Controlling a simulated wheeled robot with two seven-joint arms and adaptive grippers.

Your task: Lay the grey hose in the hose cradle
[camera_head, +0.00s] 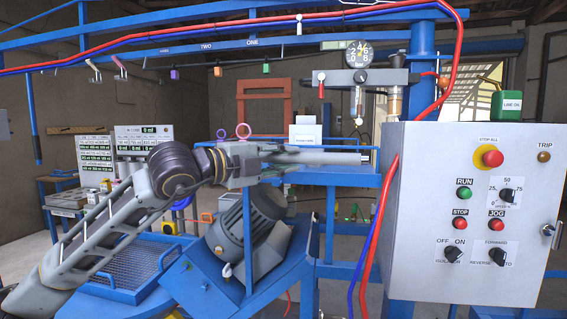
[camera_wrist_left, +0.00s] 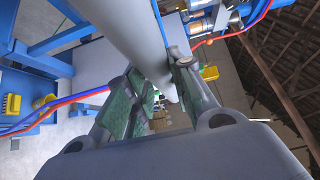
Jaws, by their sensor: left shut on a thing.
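My left gripper (camera_head: 281,157) reaches in from the left at mid-height and is shut on the grey hose (camera_head: 325,158). The hose sticks out to the right of the fingers, roughly level, with a metal end just left of the control cabinet. In the left wrist view the hose (camera_wrist_left: 135,40) runs between the green-padded fingers (camera_wrist_left: 158,92) and up out of the picture. I cannot make out the hose cradle for certain in either view. My right gripper is not in view.
A control cabinet (camera_head: 455,250) fills the right side, with red and blue hoses (camera_head: 377,215) hanging along its left edge. A blue shelf (camera_head: 345,180) lies behind the hose. A grey motor (camera_head: 245,228) on a blue frame stands below the gripper. A pressure gauge (camera_head: 358,54) is above.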

